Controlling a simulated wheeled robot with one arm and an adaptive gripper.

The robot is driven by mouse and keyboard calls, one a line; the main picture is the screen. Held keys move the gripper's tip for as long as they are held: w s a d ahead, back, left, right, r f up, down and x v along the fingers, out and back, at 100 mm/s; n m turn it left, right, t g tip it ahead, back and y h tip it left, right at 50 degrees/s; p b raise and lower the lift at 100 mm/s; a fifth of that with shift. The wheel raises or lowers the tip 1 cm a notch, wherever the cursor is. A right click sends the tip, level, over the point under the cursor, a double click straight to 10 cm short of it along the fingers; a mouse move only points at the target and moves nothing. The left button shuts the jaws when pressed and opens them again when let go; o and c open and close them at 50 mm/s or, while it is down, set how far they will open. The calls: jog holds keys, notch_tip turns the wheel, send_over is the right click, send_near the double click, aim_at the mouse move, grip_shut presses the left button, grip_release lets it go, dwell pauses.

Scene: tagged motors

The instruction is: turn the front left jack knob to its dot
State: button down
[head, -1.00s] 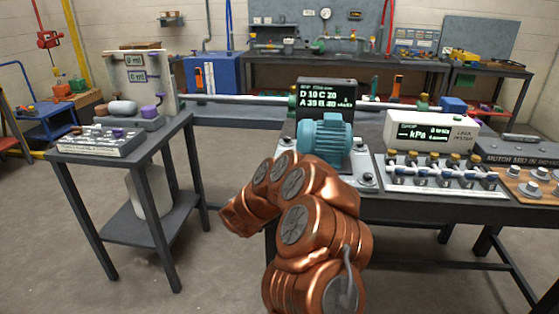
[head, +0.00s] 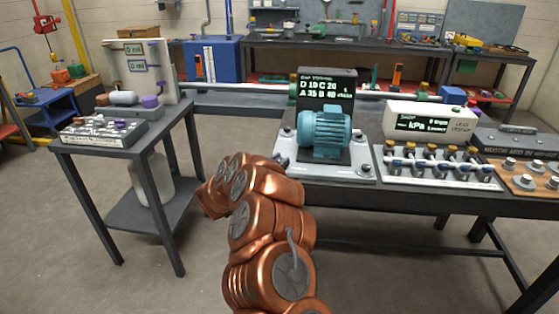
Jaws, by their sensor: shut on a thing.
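A teal motor (head: 325,132) sits on a light grey base plate (head: 345,174) near the left end of the dark bench. Small jack hardware shows at the plate's corners. The front left corner (head: 283,162) is in view just above my copper arm, but its knob and dot are too small to make out. A black display (head: 327,85) behind the motor shows rows of letters and numbers, including D 10 C 20. My arm rises from the bottom and bends left in front of the bench. My gripper is not visible, hidden beyond the arm links.
A grey side table (head: 126,140) at left carries a knobbed panel and a purple-capped fixture. A white gauge box (head: 430,122) and a row of brass-topped valves (head: 435,165) stand right of the motor. Open floor lies between table and bench.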

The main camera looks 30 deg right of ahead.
jog(key=shift+d, duration=0.1)
jog(key=c, duration=0.8)
grip_release()
jog(key=v, duration=1.2)
